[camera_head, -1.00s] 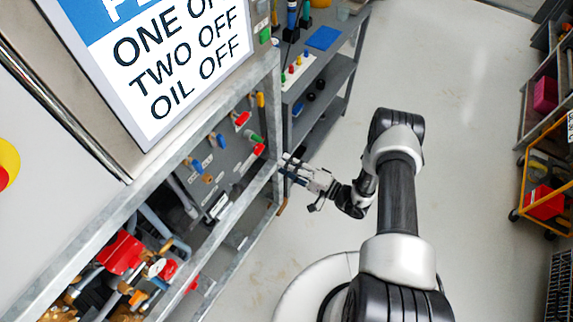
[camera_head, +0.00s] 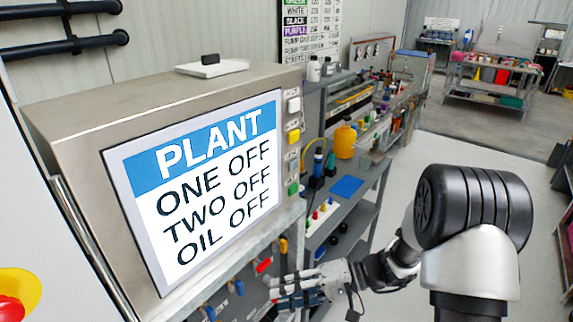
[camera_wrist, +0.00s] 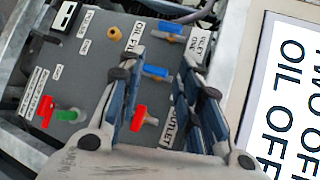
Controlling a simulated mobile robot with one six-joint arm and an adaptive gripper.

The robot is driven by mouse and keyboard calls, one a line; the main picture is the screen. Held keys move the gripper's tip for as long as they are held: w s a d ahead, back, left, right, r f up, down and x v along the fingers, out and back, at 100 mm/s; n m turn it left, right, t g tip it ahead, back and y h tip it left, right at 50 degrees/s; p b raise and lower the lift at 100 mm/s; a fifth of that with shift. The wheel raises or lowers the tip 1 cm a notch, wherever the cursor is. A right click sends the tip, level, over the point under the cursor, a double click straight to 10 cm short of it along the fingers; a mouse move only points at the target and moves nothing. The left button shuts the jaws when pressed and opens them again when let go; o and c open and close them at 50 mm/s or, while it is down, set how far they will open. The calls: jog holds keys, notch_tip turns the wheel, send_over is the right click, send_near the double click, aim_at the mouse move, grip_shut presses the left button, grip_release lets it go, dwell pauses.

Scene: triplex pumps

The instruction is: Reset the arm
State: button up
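My gripper (camera_head: 290,292) is low in the head view, in front of the valve panel below the screen cabinet. The wrist view shows its two blue-padded fingers (camera_wrist: 164,65) spread apart with a gap between them. Through that gap I see a blue handle (camera_wrist: 156,71) and a red handle (camera_wrist: 138,118) on the grey panel. They look to be behind the fingers; contact cannot be told. My arm (camera_head: 470,220) bends at the right of the head view.
The cabinet screen (camera_head: 215,190) reads PLANT, ONE OFF, TWO OFF, OIL OFF. Floor (camera_head: 455,140) is open behind my arm.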

jog(key=s+d+r+n+g+h, duration=0.1)
jog(key=s+d+r+n+h, duration=0.15)
jog(key=s+r+h, duration=0.75)
jog(key=s+d+r+m+t+h, duration=0.2)
jog(key=s+d+r+t+h, duration=0.2)
jog(key=s+d, duration=0.5)
jog(key=shift+s+d+r+t, duration=0.35)
jog(key=shift+d+r+t, duration=0.25)
jog(key=shift+d+t, duration=0.55)
